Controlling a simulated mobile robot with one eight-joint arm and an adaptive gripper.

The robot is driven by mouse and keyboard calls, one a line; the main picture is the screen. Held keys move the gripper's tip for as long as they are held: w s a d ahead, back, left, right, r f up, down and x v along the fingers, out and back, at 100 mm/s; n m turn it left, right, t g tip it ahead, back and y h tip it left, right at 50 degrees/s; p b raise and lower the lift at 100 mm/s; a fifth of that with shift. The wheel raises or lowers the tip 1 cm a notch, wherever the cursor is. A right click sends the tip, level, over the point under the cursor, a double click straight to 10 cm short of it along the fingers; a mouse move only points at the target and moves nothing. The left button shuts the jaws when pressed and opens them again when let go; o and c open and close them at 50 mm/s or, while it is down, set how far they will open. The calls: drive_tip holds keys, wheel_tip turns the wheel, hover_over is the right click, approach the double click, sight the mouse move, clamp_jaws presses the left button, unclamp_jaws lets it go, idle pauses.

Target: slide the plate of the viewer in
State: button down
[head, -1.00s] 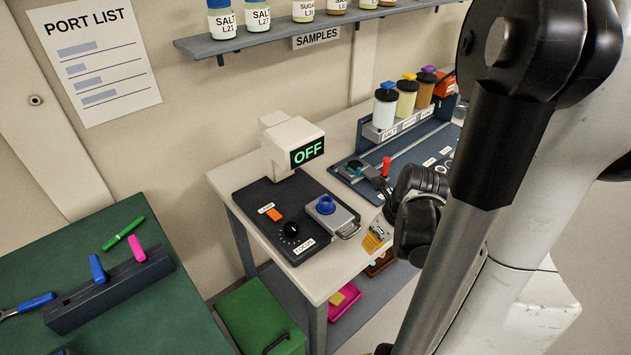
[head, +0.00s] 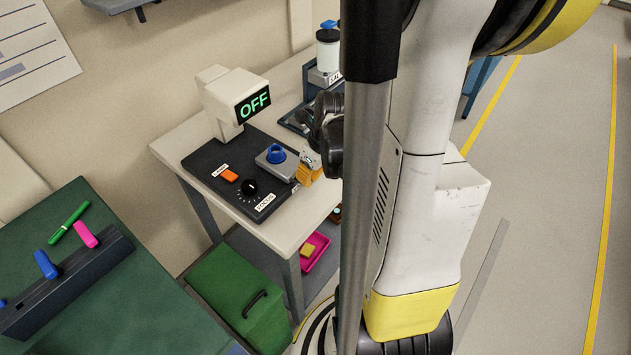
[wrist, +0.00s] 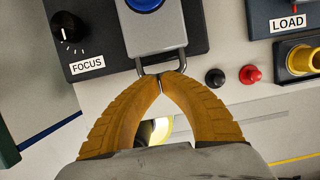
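The viewer (head: 227,100) is a white device with a display reading OFF on a dark base (head: 208,163). Its grey plate (head: 271,167) lies on the base with a round blue piece (head: 276,153) on top. In the wrist view the plate (wrist: 155,38) ends in a wire handle (wrist: 181,61) at its front. My gripper (wrist: 161,80) has its yellow fingertips together at the middle of the handle bar and looks shut on it. In the head view my gripper (head: 309,166) is at the plate's front, partly hidden by my arm.
A focus knob (head: 250,188) and orange lamp switch (head: 229,175) are beside the plate. Black (wrist: 215,78) and red (wrist: 250,74) knobs and a LOAD panel (wrist: 263,22) are right of my fingers. A green bin (head: 237,300) and green table (head: 95,300) stand left.

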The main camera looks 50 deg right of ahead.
sight(279, 160)
drive_tip(key=w, duration=1)
drive_tip(key=shift+w+a+f+b, duration=0.1)
drive_tip(key=shift+w+a+b, duration=0.05)
drive_tip(key=shift+a+b, duration=0.25)
